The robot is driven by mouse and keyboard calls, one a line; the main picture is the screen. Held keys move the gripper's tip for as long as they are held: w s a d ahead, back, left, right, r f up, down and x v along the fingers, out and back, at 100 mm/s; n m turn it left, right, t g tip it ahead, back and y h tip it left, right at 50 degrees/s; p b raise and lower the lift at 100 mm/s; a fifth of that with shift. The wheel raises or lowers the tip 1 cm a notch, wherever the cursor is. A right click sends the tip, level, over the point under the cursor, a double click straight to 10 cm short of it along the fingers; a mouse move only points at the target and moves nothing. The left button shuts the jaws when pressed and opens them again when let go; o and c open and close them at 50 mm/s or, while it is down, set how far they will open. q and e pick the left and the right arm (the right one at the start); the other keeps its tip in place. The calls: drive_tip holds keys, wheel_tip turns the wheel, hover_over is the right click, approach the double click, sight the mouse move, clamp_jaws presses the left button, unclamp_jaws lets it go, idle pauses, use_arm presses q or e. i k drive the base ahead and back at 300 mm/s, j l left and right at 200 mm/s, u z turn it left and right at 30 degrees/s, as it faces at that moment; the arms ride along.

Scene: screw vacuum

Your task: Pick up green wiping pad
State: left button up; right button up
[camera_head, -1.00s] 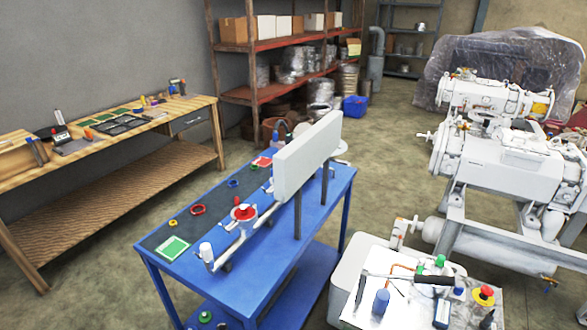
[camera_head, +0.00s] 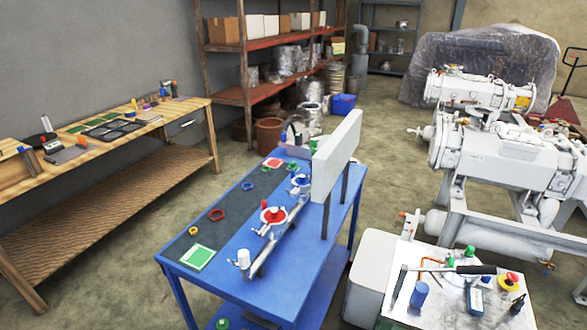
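A flat green square with a pale border (camera_head: 198,257) lies on the dark mat (camera_head: 225,215) at the near left corner of the blue table (camera_head: 205,288). It looks like the green wiping pad, and nothing covers it. More flat green pieces (camera_head: 98,121) lie on the wooden workbench (camera_head: 120,155) at the left. Neither of my grippers shows in the head view.
Yellow (camera_head: 193,231), red (camera_head: 217,215) and blue rings lie on the mat. Beside it stand a pipe assembly with a red valve (camera_head: 273,215) and an upright white panel (camera_head: 337,157). A tool-covered cart (camera_head: 440,300) stands right. Floor between bench and table is clear.

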sight(292, 165)
drive_tip(key=k+j+z, duration=0.1)
drive_tip(key=j+z, duration=0.25)
drive_tip(key=j, duration=0.8)
drive_tip(key=i+j+u, duration=0.15)
drive_tip(key=j, duration=0.2)
drive_tip(key=j+u, duration=0.15)
drive_tip(key=j, duration=0.2)
drive_tip(key=i+j+u, duration=0.25)
drive_tip(key=j+u, duration=0.15)
drive_tip(key=i+j+u, duration=0.4)
drive_tip(key=j, duration=0.15)
drive_tip(key=i+j+u, duration=0.65)
drive_tip(key=i, duration=0.4)
drive_tip(key=i+l+z, duration=0.1)
drive_tip(key=i+z, duration=0.6)
drive_tip(key=z, duration=0.2)
drive_tip(key=i+j+z, duration=0.1)
drive_tip(key=i+z, duration=0.35)
drive_tip(key=i+l+z, duration=0.1)
drive_tip(key=i+z, duration=0.2)
drive_tip(key=z, duration=0.15)
drive_tip(key=i+z, duration=0.25)
drive_tip(key=z, duration=0.2)
drive_tip(key=i+j+z, duration=0.15)
drive_tip(key=i+z, duration=0.15)
drive_tip(key=z, duration=0.15)
drive_tip(key=i+j+z, duration=0.3)
drive_tip(key=z, duration=0.15)
drive_tip(key=i+j+z, duration=0.4)
drive_tip(key=i+j, duration=0.1)
